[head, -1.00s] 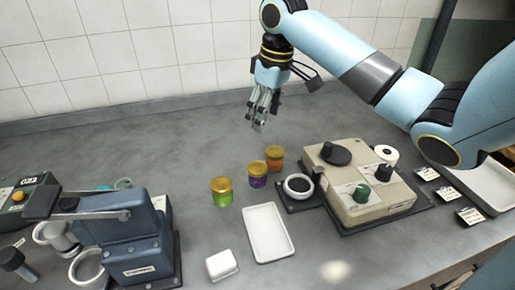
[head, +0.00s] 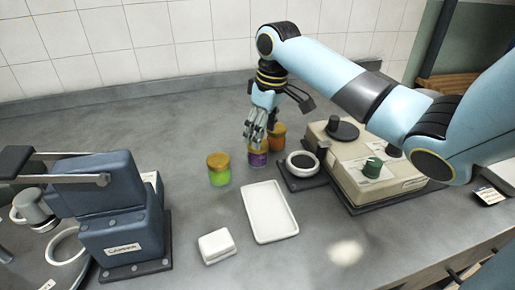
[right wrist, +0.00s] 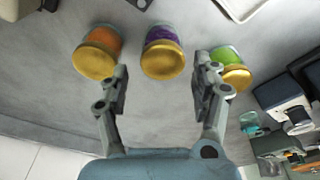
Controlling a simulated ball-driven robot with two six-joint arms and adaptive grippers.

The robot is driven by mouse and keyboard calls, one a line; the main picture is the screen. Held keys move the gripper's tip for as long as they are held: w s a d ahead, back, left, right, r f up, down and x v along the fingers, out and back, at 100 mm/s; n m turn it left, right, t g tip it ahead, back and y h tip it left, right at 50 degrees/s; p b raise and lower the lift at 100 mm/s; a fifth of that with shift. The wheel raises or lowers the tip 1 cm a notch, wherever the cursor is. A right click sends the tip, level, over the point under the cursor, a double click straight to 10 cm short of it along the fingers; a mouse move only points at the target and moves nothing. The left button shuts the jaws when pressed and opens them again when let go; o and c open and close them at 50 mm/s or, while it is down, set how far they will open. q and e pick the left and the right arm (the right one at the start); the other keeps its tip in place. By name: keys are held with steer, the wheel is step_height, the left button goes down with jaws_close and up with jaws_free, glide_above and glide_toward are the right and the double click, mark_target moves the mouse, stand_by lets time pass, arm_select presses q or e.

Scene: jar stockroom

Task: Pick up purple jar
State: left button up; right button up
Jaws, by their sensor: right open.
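The purple jar (head: 257,158) with a gold lid stands on the counter between two other jars. In the right wrist view the purple jar (right wrist: 164,52) lies ahead between my spread fingers, not held. My right gripper (head: 256,138) is open, just above and behind the purple jar in the head view, and its fingers hide part of the jar's lid. The right gripper also shows in the right wrist view (right wrist: 164,82). I cannot tell whether a finger touches the jar. My left gripper is not in view.
A green jar (head: 219,170) stands left of the purple jar and an orange jar (head: 277,137) close at its right. A white tray (head: 268,237) and a white box (head: 216,246) lie in front. A beige machine (head: 362,180) stands right, a blue one (head: 110,200) left.

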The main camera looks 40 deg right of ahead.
mark_target(258, 153)
steer(key=f, duration=0.4)
steer(key=w+f, duration=0.1)
steer(key=shift+w+a+f, duration=0.1)
steer(key=shift+a+f, duration=0.2)
steer(key=shift+f, duration=0.1)
steer(key=shift+c, duration=0.5)
steer(key=c, duration=1)
steer(key=shift+r, duration=0.15)
